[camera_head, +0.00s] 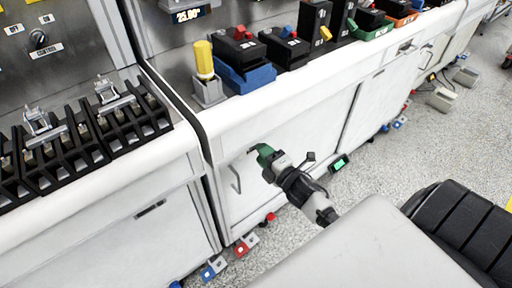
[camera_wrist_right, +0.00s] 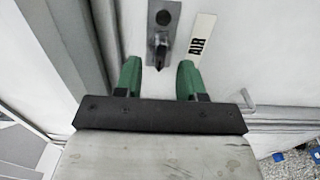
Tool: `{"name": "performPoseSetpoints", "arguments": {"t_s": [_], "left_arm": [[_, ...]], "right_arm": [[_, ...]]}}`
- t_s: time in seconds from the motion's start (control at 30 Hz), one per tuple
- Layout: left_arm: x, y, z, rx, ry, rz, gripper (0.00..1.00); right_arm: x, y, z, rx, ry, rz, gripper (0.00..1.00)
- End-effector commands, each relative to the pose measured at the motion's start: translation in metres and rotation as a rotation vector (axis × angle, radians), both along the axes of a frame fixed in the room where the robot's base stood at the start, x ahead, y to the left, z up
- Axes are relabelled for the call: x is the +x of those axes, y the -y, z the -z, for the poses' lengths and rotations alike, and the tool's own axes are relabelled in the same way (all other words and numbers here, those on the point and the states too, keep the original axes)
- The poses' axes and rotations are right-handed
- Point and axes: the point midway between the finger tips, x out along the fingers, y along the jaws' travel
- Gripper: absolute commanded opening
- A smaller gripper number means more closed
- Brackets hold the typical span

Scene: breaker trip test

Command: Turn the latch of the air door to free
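The air door (camera_head: 245,200) is a white cabinet door under the counter, with a bar handle (camera_head: 234,178). In the right wrist view its white face (camera_wrist_right: 260,50) carries a label reading AIR (camera_wrist_right: 202,36). Beside the label is the latch (camera_wrist_right: 158,48), a dark knob on a grey plate with a round black spot above it. In the head view my gripper hides the latch. My right gripper (camera_head: 264,153) has green fingers and is at the door's upper part. In the right wrist view it (camera_wrist_right: 158,72) is open, one finger either side of the latch's lower end; I cannot tell whether they touch it. My left gripper is out of view.
The counter (camera_head: 300,85) above holds a yellow-topped post (camera_head: 204,62), a blue-based black device (camera_head: 243,77) and other switchgear. Black breakers (camera_head: 95,125) stand on the left bench. Small coloured pedals (camera_head: 246,245) are near the floor.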

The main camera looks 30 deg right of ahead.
Motion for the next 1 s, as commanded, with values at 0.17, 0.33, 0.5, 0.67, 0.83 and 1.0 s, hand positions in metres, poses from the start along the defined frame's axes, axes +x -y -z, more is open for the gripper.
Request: {"name": "performPoseSetpoints", "arguments": {"t_s": [0.17,0.33,0.5,0.67,0.83,1.0], "left_arm": [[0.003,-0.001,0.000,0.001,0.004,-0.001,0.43],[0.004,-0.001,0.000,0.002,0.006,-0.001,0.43],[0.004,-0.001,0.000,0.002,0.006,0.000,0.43],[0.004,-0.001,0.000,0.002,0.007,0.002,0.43],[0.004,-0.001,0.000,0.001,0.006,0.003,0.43],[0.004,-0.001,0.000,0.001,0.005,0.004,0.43]], "right_arm": [[0.027,-0.002,0.000,0.001,0.000,0.001,0.39],[0.037,-0.003,0.000,0.001,-0.001,0.001,0.39],[0.038,-0.003,0.001,0.002,-0.002,0.001,0.39],[0.038,-0.003,0.001,0.002,-0.002,0.001,0.32],[0.038,-0.003,0.001,0.002,-0.002,0.001,0.06],[0.038,-0.003,0.001,0.003,-0.002,0.001,0.00]]}}
